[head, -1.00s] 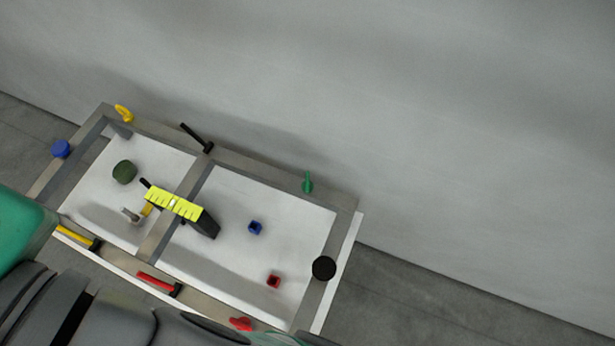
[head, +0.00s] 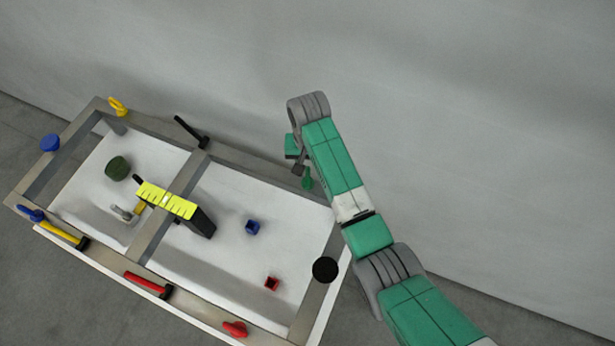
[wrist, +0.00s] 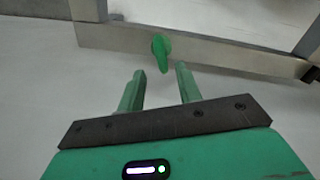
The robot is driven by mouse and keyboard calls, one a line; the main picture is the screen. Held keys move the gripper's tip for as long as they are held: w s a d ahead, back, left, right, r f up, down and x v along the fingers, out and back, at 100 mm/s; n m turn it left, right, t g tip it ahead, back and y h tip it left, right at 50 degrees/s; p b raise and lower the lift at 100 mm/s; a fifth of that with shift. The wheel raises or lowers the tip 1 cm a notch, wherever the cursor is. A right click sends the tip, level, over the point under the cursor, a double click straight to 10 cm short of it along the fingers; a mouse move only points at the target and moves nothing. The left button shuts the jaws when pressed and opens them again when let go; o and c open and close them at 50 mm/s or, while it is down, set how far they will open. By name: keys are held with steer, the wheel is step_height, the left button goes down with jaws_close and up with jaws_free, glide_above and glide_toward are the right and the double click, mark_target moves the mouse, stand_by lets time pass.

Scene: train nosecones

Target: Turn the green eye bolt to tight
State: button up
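The green eye bolt (head: 308,183) sits on the far rail of the frame, near its right end. In the wrist view the green eye bolt (wrist: 160,51) shows as a rounded green piece on the grey rail, just beyond the fingertips. My gripper (wrist: 158,70) is open, with two green fingers apart and nothing between them. The bolt lies beyond the gap between the fingers, nearer the left finger. In the head view my gripper (head: 300,168) is beside the bolt, partly hidden by my wrist.
The metal frame (head: 262,172) carries a black handle (head: 192,131), a yellow eye bolt (head: 118,106), a black knob (head: 325,270) and a red knob (head: 235,328). A yellow-topped block (head: 168,200) stands by the middle bar. A blue cube (head: 252,227) and red cube (head: 271,283) lie on the white panel.

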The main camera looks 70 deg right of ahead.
mark_target(308, 172)
step_height(308, 172, down, 8)
steer(key=shift+r, duration=0.15)
steer(key=shift+w, duration=0.1)
jaws_close()
